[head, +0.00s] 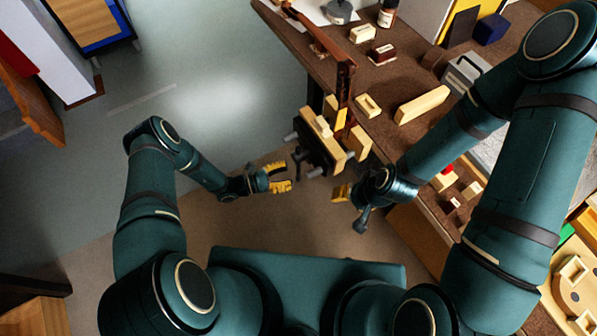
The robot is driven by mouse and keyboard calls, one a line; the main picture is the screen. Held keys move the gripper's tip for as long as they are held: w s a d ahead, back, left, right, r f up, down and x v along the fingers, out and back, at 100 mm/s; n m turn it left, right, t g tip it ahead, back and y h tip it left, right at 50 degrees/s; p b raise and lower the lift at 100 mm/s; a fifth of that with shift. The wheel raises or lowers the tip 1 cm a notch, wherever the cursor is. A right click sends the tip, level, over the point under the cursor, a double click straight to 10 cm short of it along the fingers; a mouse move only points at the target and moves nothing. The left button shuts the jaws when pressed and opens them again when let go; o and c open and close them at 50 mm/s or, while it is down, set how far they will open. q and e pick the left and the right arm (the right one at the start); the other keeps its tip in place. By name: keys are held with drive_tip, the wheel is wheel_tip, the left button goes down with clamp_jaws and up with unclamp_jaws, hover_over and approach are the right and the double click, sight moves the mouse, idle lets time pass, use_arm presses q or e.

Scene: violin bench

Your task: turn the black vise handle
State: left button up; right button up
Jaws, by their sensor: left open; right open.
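The black vise (318,157) with pale wooden jaw pieces is mounted at the edge of the brown bench, near the middle of the head view. Its black handle (298,160) appears as a thin dark bar on the vise's left side, small and partly lost against the vise body. My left gripper (280,178), with yellow fingertips, is open and empty. It is left of the handle and a little below it, apart from it. My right gripper (343,193) is open, just below the vise at its right side. One of its fingers is hard to make out.
The bench top (385,75) holds a long pale wood block (422,104), smaller blocks and a bottle (387,14). A brown wooden piece (345,78) stands upright above the vise. Clear floor (215,100) lies left of the bench.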

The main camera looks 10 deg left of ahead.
sight(298, 179)
use_arm(q)
drive_tip(key=shift+x, duration=2.2)
clamp_jaws()
